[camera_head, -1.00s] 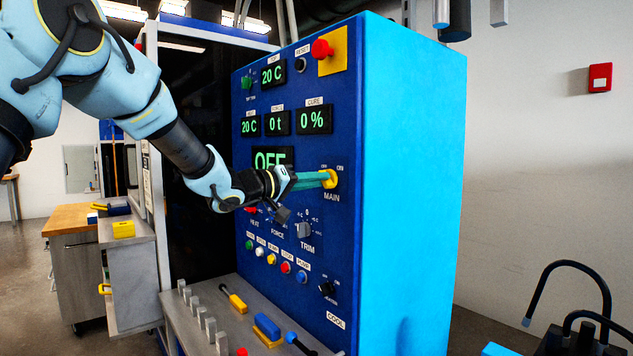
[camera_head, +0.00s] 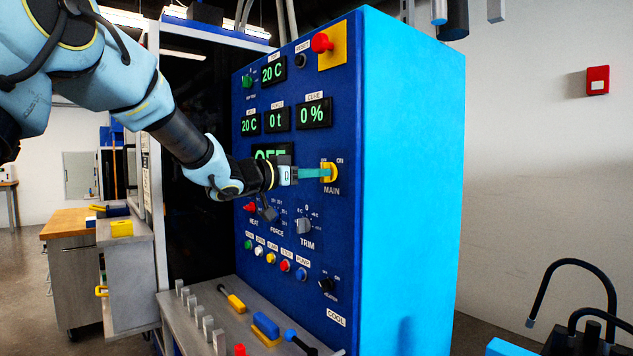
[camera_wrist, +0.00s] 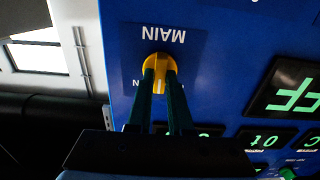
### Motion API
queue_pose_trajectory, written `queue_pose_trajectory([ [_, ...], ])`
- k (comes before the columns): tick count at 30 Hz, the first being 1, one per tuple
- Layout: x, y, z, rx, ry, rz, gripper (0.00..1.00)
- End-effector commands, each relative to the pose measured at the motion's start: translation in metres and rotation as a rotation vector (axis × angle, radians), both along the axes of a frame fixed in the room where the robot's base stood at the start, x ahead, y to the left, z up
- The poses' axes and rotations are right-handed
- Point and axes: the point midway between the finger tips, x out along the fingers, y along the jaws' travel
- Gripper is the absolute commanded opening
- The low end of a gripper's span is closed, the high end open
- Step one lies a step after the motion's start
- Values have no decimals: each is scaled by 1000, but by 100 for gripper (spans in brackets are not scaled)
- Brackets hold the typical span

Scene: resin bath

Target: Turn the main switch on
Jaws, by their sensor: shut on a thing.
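The main switch is a yellow rotary knob (camera_head: 329,172) on the blue panel, above the label MAIN. It also shows in the wrist view (camera_wrist: 159,72), upside down under the MAIN lettering. My gripper (camera_head: 325,173) reaches it from the left, and its green fingers are shut on the knob's sides. In the wrist view my gripper (camera_wrist: 160,75) has one finger on each side of the knob. The display (camera_head: 272,152) left of the switch is partly hidden by my wrist; in the wrist view its green letters (camera_wrist: 298,95) show only in part.
Below the switch are a TRIM knob (camera_head: 304,226), a row of coloured buttons (camera_head: 285,266) and a COOL knob (camera_head: 327,286). A red emergency button (camera_head: 321,42) sits above. A grey shelf (camera_head: 215,300) with tools juts out below the panel.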

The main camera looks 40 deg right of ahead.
Motion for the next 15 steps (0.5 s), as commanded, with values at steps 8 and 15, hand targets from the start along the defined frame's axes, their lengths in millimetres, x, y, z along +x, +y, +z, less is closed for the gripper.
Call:
queue_pose_trajectory([
  [8, 0, 0, -3, -16, -265, 0, 0],
  [15, 0, 0, -3, -28, -481, 1, 0],
])
